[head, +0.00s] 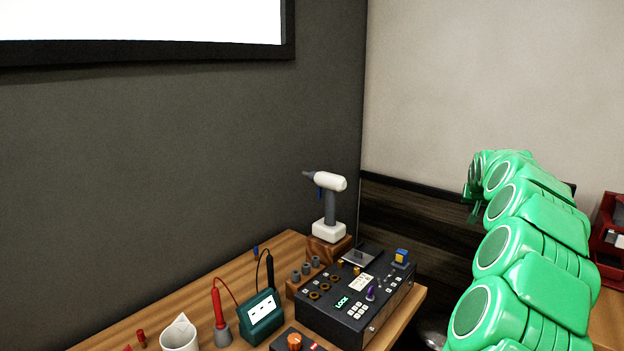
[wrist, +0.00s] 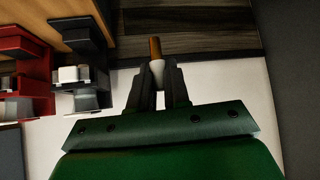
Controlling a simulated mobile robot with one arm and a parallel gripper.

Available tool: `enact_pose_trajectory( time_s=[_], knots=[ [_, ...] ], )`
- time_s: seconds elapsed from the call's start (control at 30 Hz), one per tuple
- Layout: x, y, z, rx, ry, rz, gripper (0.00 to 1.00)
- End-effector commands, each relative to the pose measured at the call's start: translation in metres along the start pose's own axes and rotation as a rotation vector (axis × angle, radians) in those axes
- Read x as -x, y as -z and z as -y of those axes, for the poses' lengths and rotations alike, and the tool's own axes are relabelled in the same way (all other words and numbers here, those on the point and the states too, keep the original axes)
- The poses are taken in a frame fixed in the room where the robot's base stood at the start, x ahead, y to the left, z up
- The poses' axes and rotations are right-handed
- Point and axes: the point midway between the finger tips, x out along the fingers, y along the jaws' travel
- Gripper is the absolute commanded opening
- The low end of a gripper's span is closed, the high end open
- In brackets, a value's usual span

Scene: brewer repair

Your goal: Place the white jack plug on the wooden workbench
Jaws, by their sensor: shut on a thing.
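My gripper (wrist: 159,85) is shut on the white jack plug (wrist: 158,68) in the wrist view. The plug has a white body between the dark fingers and a brown tip that points away from my gripper. In the head view my gripper (head: 470,194) is at the end of my raised green arm at the right, mostly hidden, and the plug cannot be made out there. The wooden workbench (head: 285,253) is at the lower middle of the head view, to the left of my arm. My gripper is apart from it.
The workbench holds a black control box (head: 345,315), a white and grey drill-like tool (head: 330,205), a green meter (head: 262,316) with probes, and a white cup (head: 180,335). Red bins (head: 610,240) stand at the far right. Bare wood shows along the bench's back edge.

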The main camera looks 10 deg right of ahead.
Motion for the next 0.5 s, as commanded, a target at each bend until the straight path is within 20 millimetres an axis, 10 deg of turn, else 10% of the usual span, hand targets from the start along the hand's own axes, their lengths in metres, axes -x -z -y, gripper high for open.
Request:
enact_pose_trajectory(
  time_s=[0.5],
  knots=[
    [0.067,-0.067,0.207,0.211,0.209,0.0,0.0]
  ],
)
